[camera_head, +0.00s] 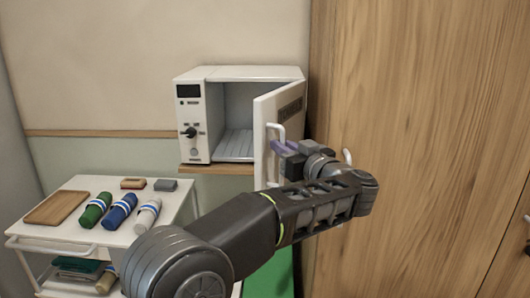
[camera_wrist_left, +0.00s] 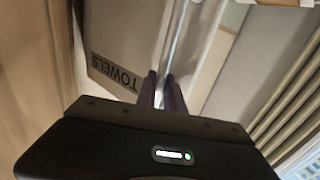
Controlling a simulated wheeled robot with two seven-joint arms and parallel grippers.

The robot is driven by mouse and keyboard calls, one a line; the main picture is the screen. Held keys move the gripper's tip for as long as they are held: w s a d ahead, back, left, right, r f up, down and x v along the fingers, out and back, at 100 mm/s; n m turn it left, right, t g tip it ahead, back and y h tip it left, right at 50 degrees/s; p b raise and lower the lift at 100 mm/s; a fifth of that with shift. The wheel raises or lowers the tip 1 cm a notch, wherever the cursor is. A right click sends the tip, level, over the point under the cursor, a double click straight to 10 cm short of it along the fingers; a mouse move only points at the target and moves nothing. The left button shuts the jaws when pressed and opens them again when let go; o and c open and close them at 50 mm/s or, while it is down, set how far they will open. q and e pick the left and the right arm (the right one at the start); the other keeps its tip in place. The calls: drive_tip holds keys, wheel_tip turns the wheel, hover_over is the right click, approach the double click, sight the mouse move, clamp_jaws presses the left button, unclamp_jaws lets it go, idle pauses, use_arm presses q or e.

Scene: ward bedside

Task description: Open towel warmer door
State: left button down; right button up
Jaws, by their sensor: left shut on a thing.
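The towel warmer (camera_head: 194,118) is a white box with a dark display and a knob on its left panel. Its door (camera_head: 264,150) stands open, swung out to the right, and the inside with a ribbed floor (camera_head: 236,146) shows empty. My left gripper (camera_head: 284,146) is at the door handle (camera_head: 276,128), its fingers shut on it. In the left wrist view the fingers (camera_wrist_left: 161,90) close around the bar-like handle (camera_wrist_left: 177,45), beside the door's "TOWELS" label (camera_wrist_left: 117,73). My right gripper is not in view.
A white cart (camera_head: 60,240) stands at the lower left with rolled green, blue and white towels (camera_head: 121,211), a wooden board (camera_head: 57,207) and small blocks on top. A tall wooden cabinet (camera_head: 430,130) stands close on the right, near the door and my arm.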

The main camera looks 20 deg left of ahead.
use_arm(q)
drive_tip(key=shift+w+d+r+g, duration=0.1)
drive_tip(key=shift+d+g, duration=0.2)
drive_tip(key=shift+d, duration=0.1)
drive_tip(key=c, duration=1.5)
unclamp_jaws()
drive_tip(key=shift+w, duration=0.1)
drive_tip(key=shift+o, duration=0.2)
drive_tip(key=b+v, duration=0.2)
drive_tip(key=v, duration=0.5)
drive_tip(key=shift+s+d, duration=0.25)
drive_tip(key=shift+d, duration=0.05)
